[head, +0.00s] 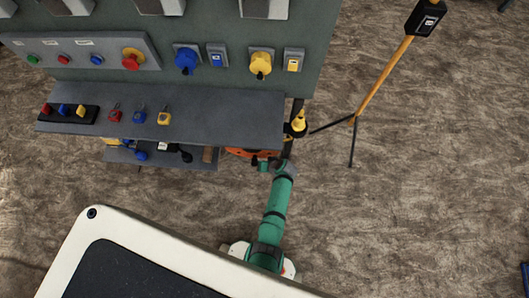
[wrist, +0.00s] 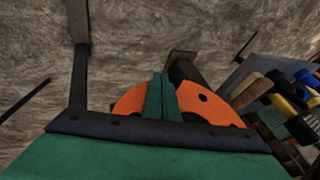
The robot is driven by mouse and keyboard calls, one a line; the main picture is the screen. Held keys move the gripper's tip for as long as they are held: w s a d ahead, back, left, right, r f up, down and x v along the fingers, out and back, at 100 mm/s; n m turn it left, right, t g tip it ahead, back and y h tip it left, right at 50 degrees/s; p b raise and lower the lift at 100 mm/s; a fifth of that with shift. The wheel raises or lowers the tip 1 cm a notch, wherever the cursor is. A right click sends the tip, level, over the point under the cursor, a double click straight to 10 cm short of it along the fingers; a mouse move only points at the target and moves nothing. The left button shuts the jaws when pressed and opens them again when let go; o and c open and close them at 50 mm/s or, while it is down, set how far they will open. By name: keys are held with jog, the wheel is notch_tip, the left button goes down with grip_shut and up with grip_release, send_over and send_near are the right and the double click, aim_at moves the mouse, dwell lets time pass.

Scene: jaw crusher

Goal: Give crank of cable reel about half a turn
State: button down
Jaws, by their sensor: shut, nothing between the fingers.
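The cable reel (head: 238,152) shows as an orange sliver under the front edge of the grey shelf in the head view. In the wrist view the orange reel disc (wrist: 130,103) lies behind my gripper (wrist: 161,78). My green fingers are together, with nothing between them, and cover the middle of the disc. A dark bar (wrist: 185,67) stands just right of the fingertips, and I cannot tell whether it is the crank. I cannot tell whether the fingers touch anything. In the head view my gripper is partly hidden near the shelf.
The grey shelf (head: 230,118) carries padlocks and small parts above the reel. A lower shelf (head: 195,158) holds more items and shows at right in the wrist view. A yellow post on a tripod (head: 383,75) stands to the right. The floor in front is clear.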

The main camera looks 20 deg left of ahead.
jog(key=shift+s+a+f, duration=0.1)
jog(key=shift+a+f, duration=0.1)
jog(key=shift+a, duration=0.05)
jog(key=shift+d, duration=0.1)
jog(key=d+r, duration=0.7)
jog(key=d, duration=0.3)
jog(key=s+d+r+m+t+h, duration=0.2)
jog(key=s+d+r+t+h, duration=0.15)
jog(key=s, duration=0.45)
jog(key=s+d+r+m+t+h, duration=0.1)
jog(key=s+d+r+t+h, duration=0.1)
jog(key=s+d+r, duration=0.45)
jog(key=s+a+r+t, duration=0.1)
jog(key=s+r+t, duration=0.2)
jog(key=r, duration=1.2)
jog(key=s+a+r+m+t, duration=0.1)
jog(key=s+r+t, duration=0.3)
jog(key=s+r, duration=0.4)
notch_tip(320, 180, up, 7)
jog(key=shift+a+r+h, duration=0.1)
jog(key=shift+a+h, duration=0.25)
jog(key=shift+a, duration=0.35)
